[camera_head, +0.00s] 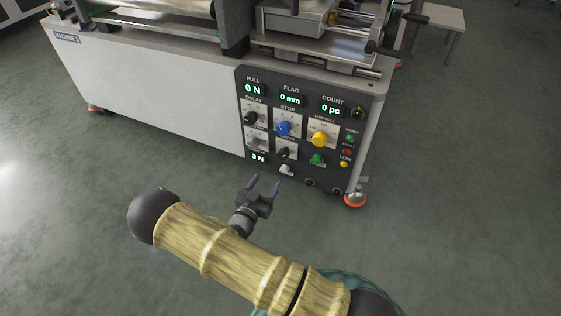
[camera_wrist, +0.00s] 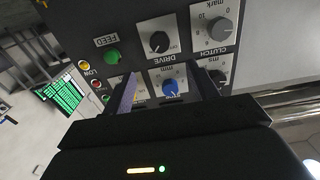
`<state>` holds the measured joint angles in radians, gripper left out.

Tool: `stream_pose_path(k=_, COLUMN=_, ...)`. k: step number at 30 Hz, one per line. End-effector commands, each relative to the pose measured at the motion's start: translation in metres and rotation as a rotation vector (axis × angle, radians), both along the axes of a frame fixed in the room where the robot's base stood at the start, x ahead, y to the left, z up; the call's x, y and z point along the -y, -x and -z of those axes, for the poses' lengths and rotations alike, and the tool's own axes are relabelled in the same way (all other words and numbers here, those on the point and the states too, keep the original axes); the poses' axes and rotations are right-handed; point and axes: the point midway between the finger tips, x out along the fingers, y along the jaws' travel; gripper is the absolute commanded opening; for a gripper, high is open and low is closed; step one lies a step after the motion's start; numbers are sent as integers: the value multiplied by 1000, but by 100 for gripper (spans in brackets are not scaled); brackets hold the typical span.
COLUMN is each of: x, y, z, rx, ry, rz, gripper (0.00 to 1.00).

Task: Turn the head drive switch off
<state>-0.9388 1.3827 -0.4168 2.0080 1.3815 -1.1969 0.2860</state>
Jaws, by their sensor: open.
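The black knob labelled DRIVE (camera_wrist: 160,42) sits on the dark control panel, and it also shows in the head view (camera_head: 283,152). Its exact setting is too small to read. It lies between the grey CLUTCH knob (camera_wrist: 220,28) and the green FEED button (camera_wrist: 112,55). My gripper (camera_head: 264,183) is open and empty, in front of the panel's lower left part and apart from it. In the wrist view its fingers (camera_wrist: 168,92) point at the panel, with the blue knob (camera_wrist: 170,88) between them in the picture and the DRIVE knob beyond.
The white machine body (camera_head: 150,88) extends left. An orange-ringed foot (camera_head: 355,200) stands at its right corner. The floor in front is clear.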

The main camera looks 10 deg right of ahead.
Motion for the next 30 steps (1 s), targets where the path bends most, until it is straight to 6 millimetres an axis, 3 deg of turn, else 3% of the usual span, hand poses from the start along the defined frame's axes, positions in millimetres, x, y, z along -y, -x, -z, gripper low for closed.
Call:
stream_pose_path(k=18, x=63, y=-86, z=3, rx=2, ry=-1, rz=2, gripper=59)
stream_pose_path(k=30, x=71, y=-98, z=0, rx=-1, ry=-1, rz=0, gripper=59)
